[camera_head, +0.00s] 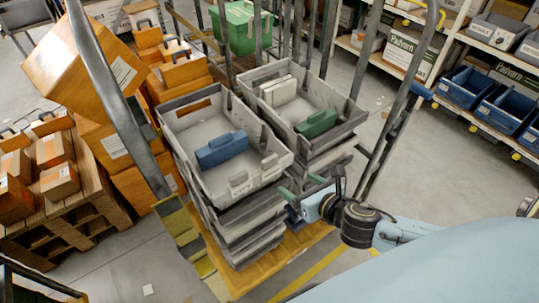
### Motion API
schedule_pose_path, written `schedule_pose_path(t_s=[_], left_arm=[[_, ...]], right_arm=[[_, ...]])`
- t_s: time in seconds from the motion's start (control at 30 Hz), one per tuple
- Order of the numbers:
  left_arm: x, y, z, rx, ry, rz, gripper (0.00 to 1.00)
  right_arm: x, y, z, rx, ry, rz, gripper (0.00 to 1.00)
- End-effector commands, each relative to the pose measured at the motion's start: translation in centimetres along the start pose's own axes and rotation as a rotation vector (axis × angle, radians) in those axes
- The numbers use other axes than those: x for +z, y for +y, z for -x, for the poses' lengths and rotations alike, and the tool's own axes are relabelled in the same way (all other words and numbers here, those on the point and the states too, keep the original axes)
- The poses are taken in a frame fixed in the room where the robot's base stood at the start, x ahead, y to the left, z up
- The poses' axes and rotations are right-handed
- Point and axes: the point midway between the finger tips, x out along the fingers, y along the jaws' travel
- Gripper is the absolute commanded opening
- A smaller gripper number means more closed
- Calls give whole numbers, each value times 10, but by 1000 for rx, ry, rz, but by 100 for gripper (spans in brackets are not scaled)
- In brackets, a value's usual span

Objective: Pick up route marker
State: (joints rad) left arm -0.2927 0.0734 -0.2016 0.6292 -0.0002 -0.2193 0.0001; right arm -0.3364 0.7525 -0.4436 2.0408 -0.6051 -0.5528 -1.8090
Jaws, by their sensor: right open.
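My right gripper (302,188) is open, with green fingers pointing left at the near side of the stacked grey totes. No object shows between its fingers. The left top tote (254,180) holds a blue block-like item (221,149) with a raised tab. The right top tote (338,131) holds a green item (317,123) of similar form and a white box (280,91). I cannot tell which of these, if any, is the route marker. The gripper is apart from both items, lower and nearer. My left gripper is not in view.
The totes stand in a cart with grey upright posts (385,150) and a yellow-edged base (265,275). Orange-brown boxes (85,65) and a wooden pallet (95,220) crowd the left. Shelves with blue bins (466,88) stand at the right. Floor between cart and shelves is clear.

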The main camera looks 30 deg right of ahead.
Motion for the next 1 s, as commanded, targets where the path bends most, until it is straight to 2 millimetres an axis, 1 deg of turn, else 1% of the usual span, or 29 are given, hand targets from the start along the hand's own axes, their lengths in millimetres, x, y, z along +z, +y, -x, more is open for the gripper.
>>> schedule_pose_path(t_s=[0.03,0.1,0.17,0.27,0.4,0.5,0.6,0.77,0.87,1.0], left_arm=[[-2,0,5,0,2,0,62],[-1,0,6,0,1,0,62],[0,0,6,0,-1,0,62],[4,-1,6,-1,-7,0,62],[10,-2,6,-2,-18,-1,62],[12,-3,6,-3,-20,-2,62],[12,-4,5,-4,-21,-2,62],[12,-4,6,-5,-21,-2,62],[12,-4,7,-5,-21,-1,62],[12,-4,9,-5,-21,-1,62]], right_arm=[[13,6,6,14,-17,47,73],[21,10,8,22,-31,87,73],[23,12,4,25,-37,103,73],[25,12,-12,24,-41,106,73],[26,13,-39,24,-40,103,73],[26,13,-56,24,-38,101,73],[26,14,-66,26,-37,102,73],[27,14,-74,25,-36,101,73],[31,14,-86,25,-38,100,73],[34,13,-106,25,-38,99,73]])
